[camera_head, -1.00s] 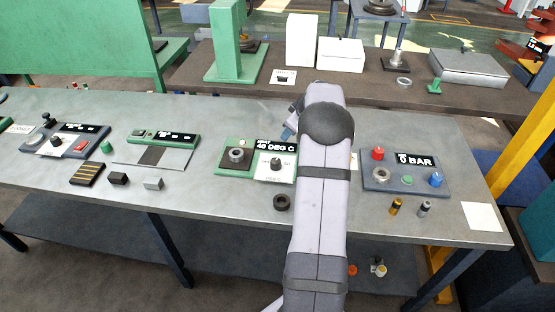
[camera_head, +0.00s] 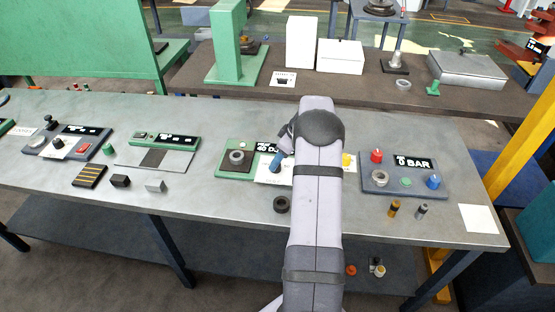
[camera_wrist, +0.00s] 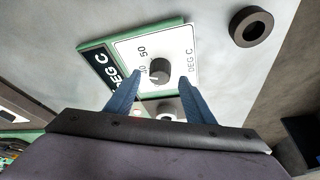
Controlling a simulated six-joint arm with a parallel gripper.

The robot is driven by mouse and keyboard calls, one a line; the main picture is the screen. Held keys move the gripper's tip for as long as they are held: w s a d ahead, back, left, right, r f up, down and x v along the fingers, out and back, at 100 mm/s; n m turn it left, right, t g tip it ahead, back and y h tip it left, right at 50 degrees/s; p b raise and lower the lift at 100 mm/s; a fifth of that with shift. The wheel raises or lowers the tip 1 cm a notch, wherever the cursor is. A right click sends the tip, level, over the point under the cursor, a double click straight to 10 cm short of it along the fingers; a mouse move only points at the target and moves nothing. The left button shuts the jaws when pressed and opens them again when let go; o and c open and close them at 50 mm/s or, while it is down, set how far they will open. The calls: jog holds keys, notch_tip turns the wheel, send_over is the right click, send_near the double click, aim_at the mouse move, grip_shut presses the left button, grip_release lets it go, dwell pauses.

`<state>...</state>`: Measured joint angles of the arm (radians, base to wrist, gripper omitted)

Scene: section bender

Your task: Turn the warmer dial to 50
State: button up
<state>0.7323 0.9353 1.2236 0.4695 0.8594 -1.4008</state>
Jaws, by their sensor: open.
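The warmer is a green-based unit (camera_head: 222,172) in the middle of the bench, with a black display that read 40 DEG C and is now partly covered by my arm. Its dial (camera_wrist: 160,71) is a dark round knob on a white plate (camera_wrist: 127,48) marked 40, 50 and DEG C in the wrist view. The plate's 50 mark lies above and left of the knob. My gripper (camera_wrist: 160,80) is open, with one blue finger on each side of the dial in the picture. I cannot tell whether either finger touches it.
A black ring (camera_head: 281,204) lies on the bench in front of the warmer. A pressure unit reading 0 BAR (camera_head: 413,162) stands to the right, with red and blue knobs. Small blocks (camera_head: 120,181) lie to the left. Bare bench lies between the blocks and the ring.

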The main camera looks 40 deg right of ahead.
jog(key=shift+p+x, duration=0.35)
jog(key=shift+x, duration=0.95)
jog(key=c, duration=1.1)
jog(key=shift+f+b, duration=0.1)
jog(key=shift+b, duration=0.2)
jog(key=shift+a+m+h+b, duration=0.1)
jog(key=shift+m+h+b, duration=0.3)
jog(key=shift+m+b, duration=0.5)
jog(key=shift+m+t+b, duration=0.3)
jog(key=shift+m, duration=0.6)
jog(key=shift+a+m+h, duration=0.15)
jog(key=shift+m+h, duration=0.85)
jog(key=shift+m, duration=0.8)
